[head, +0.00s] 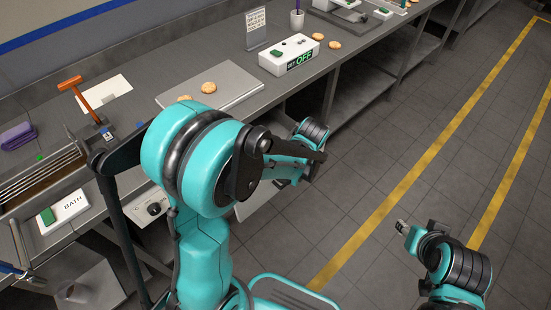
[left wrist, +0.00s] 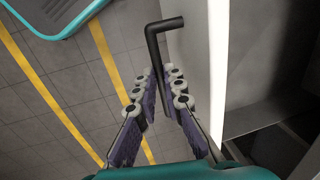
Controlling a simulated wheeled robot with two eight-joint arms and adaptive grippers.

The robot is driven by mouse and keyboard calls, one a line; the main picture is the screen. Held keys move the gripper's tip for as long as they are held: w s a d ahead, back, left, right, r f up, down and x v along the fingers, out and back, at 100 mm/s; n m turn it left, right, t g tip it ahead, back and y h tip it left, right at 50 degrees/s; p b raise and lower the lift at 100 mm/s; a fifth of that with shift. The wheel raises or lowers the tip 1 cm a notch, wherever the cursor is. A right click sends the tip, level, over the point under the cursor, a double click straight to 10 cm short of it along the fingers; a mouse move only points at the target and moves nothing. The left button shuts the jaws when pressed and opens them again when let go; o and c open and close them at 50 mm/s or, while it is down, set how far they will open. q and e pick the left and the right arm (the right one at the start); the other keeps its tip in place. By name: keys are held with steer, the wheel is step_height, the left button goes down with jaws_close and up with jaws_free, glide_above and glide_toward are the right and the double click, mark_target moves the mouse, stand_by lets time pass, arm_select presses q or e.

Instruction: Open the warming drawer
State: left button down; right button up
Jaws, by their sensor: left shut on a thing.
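The warming drawer shows in the left wrist view as a pale grey front panel (left wrist: 192,60) with a bright edge. A dark recess lies behind it at the lower right. A black bent bar handle (left wrist: 154,52) stands off the panel. My left gripper (left wrist: 154,84) has its fingers on both sides of the bar and is shut on it. In the head view my left arm hides most of the drawer; a pale panel (head: 256,208) shows below it, and the fingers cannot be made out. My right gripper (head: 403,228) is at lower right, away from the counter, its jaws unclear.
The steel counter (head: 225,62) holds a baking sheet (head: 238,86) with biscuits, a white box reading OFF (head: 290,54), and a BATH switch (head: 66,211). The tiled floor (head: 400,130) with yellow lines is clear on the right.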

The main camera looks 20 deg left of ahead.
arm_select(q)
steer(key=s+d, duration=0.3)
steer(key=d, duration=0.4)
steer(key=shift+d, duration=0.25)
steer(key=c, duration=1.6)
jaws_free()
step_height(320, 180, up, 12)
steer(key=d, duration=0.2)
steer(key=shift+s, duration=0.4)
steer(key=shift+f, duration=0.1)
steer(key=s+a+r+n+t+h, duration=0.2)
steer(key=s+a+n+t, duration=0.2)
steer(key=a, duration=0.7)
steer(key=shift+s+r+t, duration=0.25)
steer(key=shift+s+t, duration=0.95)
steer(key=shift+s, duration=0.4)
